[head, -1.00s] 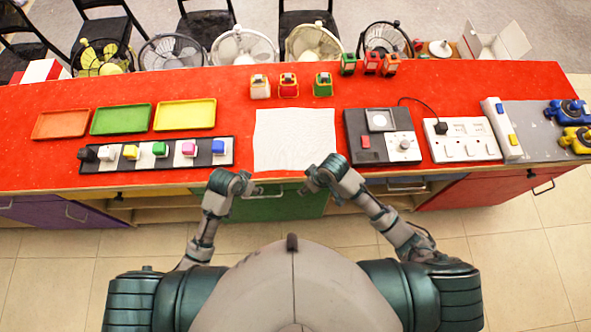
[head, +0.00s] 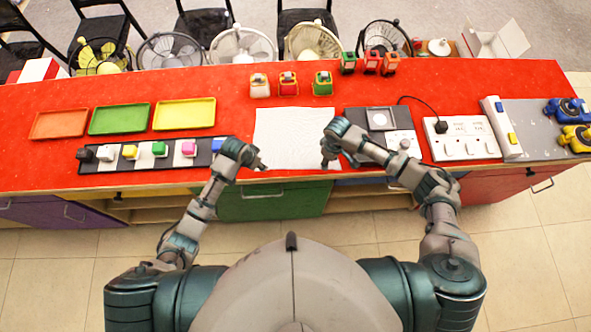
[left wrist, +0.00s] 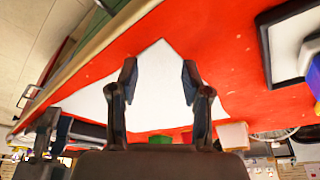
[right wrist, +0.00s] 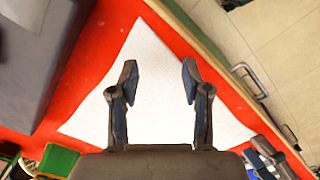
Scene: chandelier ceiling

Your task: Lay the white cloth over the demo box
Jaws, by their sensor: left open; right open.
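The white cloth (head: 292,132) lies flat on the red counter in the middle of the head view. The demo box (head: 378,119), dark grey with a light panel, stands just right of it, partly hidden by my right arm. My left gripper (head: 262,167) is open at the cloth's near left corner. My right gripper (head: 326,162) is open at its near right corner and points down. Both wrist views show spread, empty fingers over the cloth, which appears in the left wrist view (left wrist: 152,75) and the right wrist view (right wrist: 155,75).
A strip of colored blocks (head: 130,168) lies close to my left gripper. Three trays (head: 120,118) sit behind it. Small colored blocks (head: 288,84) stand beyond the cloth. A white socket strip (head: 462,138), with a black plug and cable, is right of the demo box.

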